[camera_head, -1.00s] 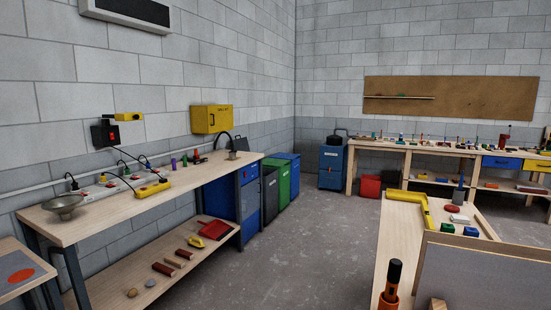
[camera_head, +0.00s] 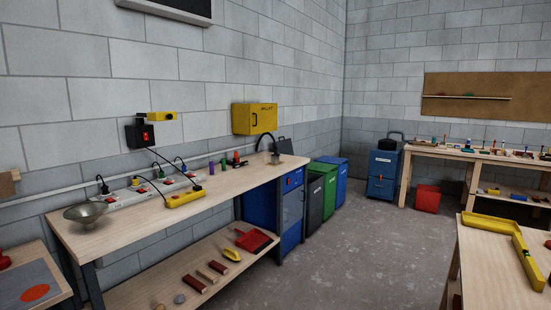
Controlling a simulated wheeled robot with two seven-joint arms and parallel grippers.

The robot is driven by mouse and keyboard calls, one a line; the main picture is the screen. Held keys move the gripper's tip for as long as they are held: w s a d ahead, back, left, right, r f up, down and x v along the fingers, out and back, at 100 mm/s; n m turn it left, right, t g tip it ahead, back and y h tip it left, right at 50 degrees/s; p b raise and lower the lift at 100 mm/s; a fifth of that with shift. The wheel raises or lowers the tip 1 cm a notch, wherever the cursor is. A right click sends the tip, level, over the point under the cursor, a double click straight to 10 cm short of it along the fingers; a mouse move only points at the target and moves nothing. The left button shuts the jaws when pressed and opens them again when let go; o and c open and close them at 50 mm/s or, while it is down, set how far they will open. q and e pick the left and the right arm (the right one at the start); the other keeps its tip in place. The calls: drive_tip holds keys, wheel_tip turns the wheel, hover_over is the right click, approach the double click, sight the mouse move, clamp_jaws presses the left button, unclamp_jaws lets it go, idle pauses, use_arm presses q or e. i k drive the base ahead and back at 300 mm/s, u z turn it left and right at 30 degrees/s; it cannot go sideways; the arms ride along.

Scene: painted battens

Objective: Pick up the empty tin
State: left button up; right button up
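A small grey tin-like cup (camera_head: 283,147) stands upright near the far right end of the wooden bench (camera_head: 150,226) along the left wall. It is too small to see inside, and I cannot tell for sure that it is the empty tin. A wide grey metal bowl (camera_head: 86,213) sits at the near left end of the same bench. Neither of my grippers shows in the view.
Power strips and a yellow box (camera_head: 185,198) lie on the bench. Its lower shelf holds a red dustpan (camera_head: 253,239) and blocks. Black, green (camera_head: 322,188) and blue bins stand beyond. A table (camera_head: 496,262) is at right. The grey floor (camera_head: 370,250) between is clear.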

sight(274, 160)
drive_tip(key=i, duration=2.25)
drive_tip(key=z, duration=1)
drive_tip(key=i, duration=4.55)
drive_tip(key=u, duration=1)
